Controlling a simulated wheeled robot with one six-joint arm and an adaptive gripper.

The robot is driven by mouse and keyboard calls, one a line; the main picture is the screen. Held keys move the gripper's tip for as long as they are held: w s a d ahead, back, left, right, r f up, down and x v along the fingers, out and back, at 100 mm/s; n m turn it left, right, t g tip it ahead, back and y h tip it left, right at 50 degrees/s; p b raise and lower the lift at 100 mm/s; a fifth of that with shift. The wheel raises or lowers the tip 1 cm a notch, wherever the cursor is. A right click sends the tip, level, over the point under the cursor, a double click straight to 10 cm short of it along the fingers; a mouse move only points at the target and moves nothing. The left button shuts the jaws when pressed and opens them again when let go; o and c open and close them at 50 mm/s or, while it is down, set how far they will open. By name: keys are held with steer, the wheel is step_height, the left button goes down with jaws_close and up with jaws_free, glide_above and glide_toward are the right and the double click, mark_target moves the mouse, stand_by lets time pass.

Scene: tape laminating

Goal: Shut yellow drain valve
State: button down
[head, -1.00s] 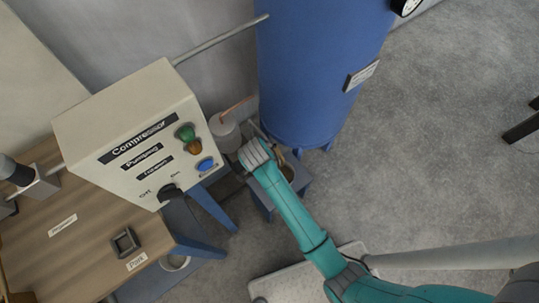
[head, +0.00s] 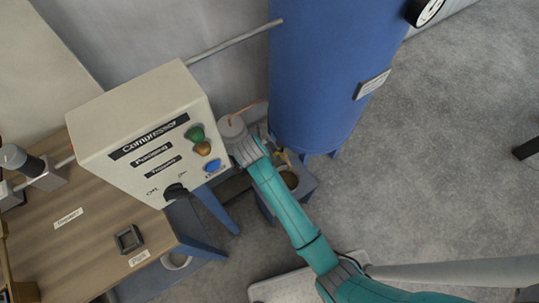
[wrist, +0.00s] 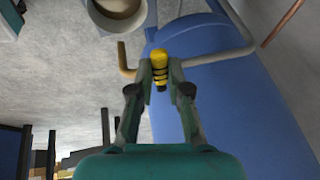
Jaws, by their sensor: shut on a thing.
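The yellow drain valve (wrist: 159,62) shows in the wrist view at upper middle, a yellow ribbed handle with a dark lower end. My gripper (wrist: 159,75) has one finger on each side of it and is shut on it. A brass-coloured pipe (wrist: 126,62) runs off to the left of the valve, and a thicker pipe runs right across the blue tank (wrist: 235,110). In the head view the blue tank (head: 325,75) stands upright behind my arm. My fingers and most of the valve are hidden there by my arm; a small yellowish patch shows beside it.
The compressor control box (head: 150,135) with coloured buttons and a dark knob stands left of my arm, close to it. A wooden table (head: 100,225) lies below it. A small stand with a round container (head: 290,180) sits under the tank. Open floor (head: 450,150) lies right.

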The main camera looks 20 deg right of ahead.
steer(key=c, duration=1.1)
jaws_free()
steer(key=shift+v, duration=3.75)
